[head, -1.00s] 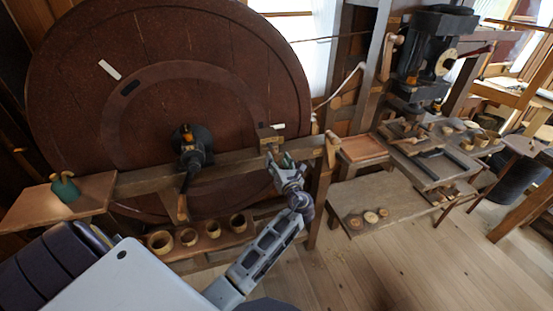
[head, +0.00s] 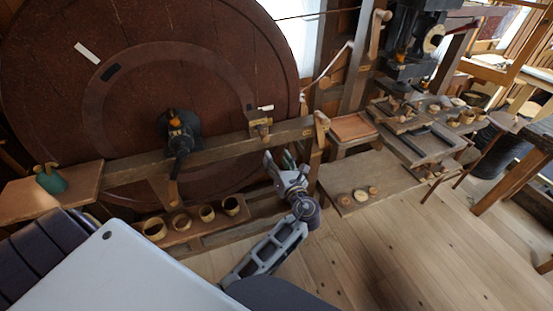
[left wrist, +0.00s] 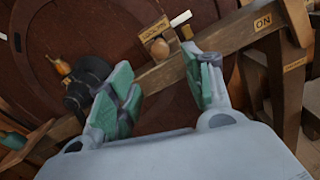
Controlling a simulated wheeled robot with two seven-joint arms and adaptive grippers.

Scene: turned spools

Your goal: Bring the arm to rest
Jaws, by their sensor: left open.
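My left gripper (head: 277,160) is in the middle of the head view, its arm reaching up from the bottom edge. It is open, pointing toward the wooden beam (head: 220,150) in front of the big wheel. In the left wrist view the two green-padded fingers (left wrist: 165,80) stand wide apart with nothing between them. The beam passes behind them, with a small wooden block (left wrist: 157,40) on it. I cannot tell how far the fingertips are from the beam. My right gripper is not in view.
The dark red wheel (head: 40,95) fills the left. Several wooden cups (head: 181,222) stand on a low shelf below it. A low bench (head: 385,180) with spools (head: 360,195) is right of the gripper; a machine (head: 410,45) stands behind. The plank floor (head: 400,260) is clear at lower right.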

